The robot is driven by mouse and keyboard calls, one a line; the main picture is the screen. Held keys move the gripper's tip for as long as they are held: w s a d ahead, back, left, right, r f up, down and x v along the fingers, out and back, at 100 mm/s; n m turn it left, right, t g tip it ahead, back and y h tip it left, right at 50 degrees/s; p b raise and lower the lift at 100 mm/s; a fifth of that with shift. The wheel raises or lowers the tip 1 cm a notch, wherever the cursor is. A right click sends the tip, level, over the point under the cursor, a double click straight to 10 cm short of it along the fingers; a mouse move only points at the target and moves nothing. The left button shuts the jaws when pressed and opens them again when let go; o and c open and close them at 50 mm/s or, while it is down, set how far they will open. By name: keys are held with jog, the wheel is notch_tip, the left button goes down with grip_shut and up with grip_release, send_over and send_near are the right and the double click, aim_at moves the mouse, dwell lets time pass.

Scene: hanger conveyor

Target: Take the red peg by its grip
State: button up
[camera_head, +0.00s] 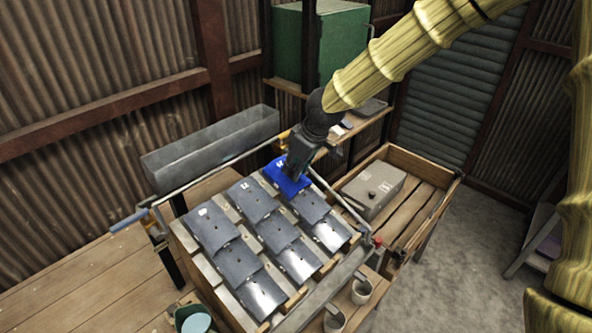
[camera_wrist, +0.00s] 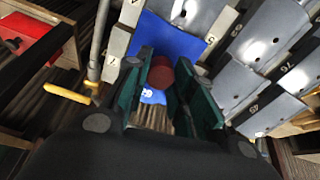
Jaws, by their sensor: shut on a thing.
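The red peg (camera_wrist: 161,72) shows in the wrist view as a dark red, rounded piece between my two fingers. My gripper (camera_wrist: 164,62) is shut on it, with a teal finger on each side. Most of the peg is hidden by the fingers, and its lower end cannot be seen. Behind it is a blue plate (camera_wrist: 158,34), with a further blue patch showing between the fingers. In the head view my gripper (camera_head: 296,172) is over the blue plate (camera_head: 281,181) at the back of the rack, and the peg is hidden there.
Several grey metal plates (camera_head: 211,229) hang in sloping rows in front of the blue one. A rail with a blue handle (camera_head: 129,220) frames the rack. A grey trough (camera_head: 212,150) stands behind; a grey box (camera_head: 373,190) sits in the wooden tray (camera_head: 421,213) at right.

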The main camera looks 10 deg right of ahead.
jog(key=r, duration=0.1)
jog(key=r+b, duration=0.1)
jog(key=shift+s+r, duration=0.35)
jog(key=s+d+r+b, duration=0.1)
jog(key=s+b, duration=0.4)
jog(key=s, duration=1)
jog(key=shift+s+d+r, duration=0.15)
jog(key=shift+d+r, duration=0.15)
jog(key=shift+f, duration=0.1)
